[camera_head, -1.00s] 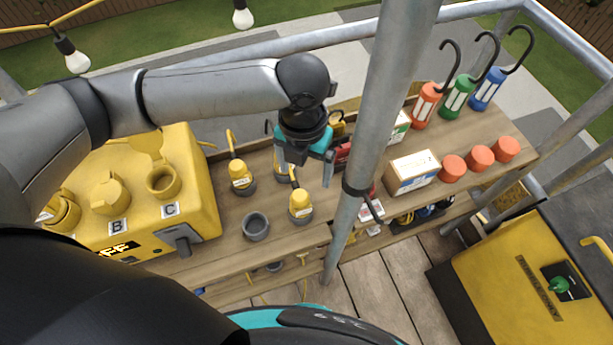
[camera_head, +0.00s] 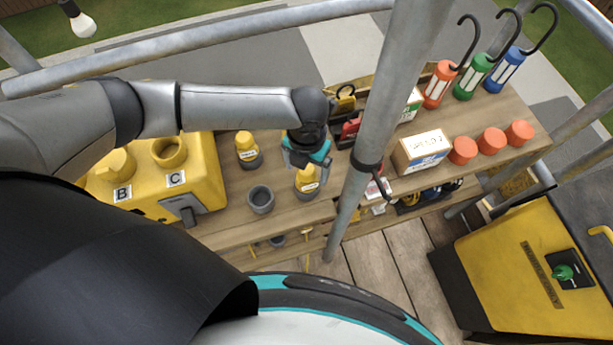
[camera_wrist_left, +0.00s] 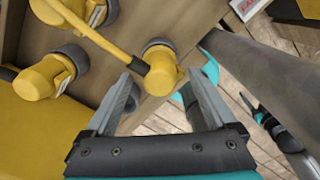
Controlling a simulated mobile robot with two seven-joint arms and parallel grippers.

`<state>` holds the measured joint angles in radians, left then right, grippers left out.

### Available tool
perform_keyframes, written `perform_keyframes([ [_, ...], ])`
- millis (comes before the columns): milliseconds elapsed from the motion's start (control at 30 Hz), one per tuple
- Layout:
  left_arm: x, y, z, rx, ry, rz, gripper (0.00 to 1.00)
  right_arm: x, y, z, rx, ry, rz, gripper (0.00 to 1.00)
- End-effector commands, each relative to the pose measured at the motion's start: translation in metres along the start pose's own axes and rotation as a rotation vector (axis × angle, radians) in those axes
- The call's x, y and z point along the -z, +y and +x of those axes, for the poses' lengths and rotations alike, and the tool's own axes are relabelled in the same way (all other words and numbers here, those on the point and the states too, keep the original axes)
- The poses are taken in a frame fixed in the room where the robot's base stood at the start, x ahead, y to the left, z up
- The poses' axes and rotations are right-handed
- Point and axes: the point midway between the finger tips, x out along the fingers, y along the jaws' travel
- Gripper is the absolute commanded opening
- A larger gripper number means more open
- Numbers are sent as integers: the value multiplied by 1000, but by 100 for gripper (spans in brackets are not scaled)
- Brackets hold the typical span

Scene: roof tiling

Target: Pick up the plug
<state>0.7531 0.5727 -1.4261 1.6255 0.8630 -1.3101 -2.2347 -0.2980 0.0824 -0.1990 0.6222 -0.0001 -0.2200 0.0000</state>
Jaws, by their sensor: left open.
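A yellow plug (camera_head: 306,180) with a grey base ring stands on the wooden shelf. In the left wrist view the same yellow plug (camera_wrist_left: 162,68) lies just past and between the fingertips, with a yellow cable running from it. My left gripper (camera_head: 303,165) is open, right above and behind this plug; in the left wrist view its two fingers (camera_wrist_left: 163,92) show apart with nothing clamped. A second yellow plug (camera_head: 247,148) stands to the left. The wrist view also shows other plugs, one at the left (camera_wrist_left: 48,75).
An empty grey socket cup (camera_head: 260,199) stands left of the plug. A yellow box with sockets B and C (camera_head: 205,178) is further left. A metal scaffold pole (camera_head: 372,140) rises close to the right of my gripper. A cardboard box (camera_head: 422,151) and orange cylinders (camera_head: 491,140) are beyond it.

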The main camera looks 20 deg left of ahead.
Motion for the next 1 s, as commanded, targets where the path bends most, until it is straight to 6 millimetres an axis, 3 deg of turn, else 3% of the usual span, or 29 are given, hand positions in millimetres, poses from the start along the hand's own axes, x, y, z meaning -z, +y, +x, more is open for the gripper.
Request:
perform_keyframes([
  [200, 0, 0, 24, 0, 0, 1, 90, 0, -1, 3, 1, 1, 0, 50],
  [467, 0, 0, 25, 0, 0, 1, 90, 0, -2, 3, 3, 0, 0, 50],
  [1000, 0, 1, 25, 0, -1, 0, 30, -2, -4, 3, 5, -2, 0, 50],
])
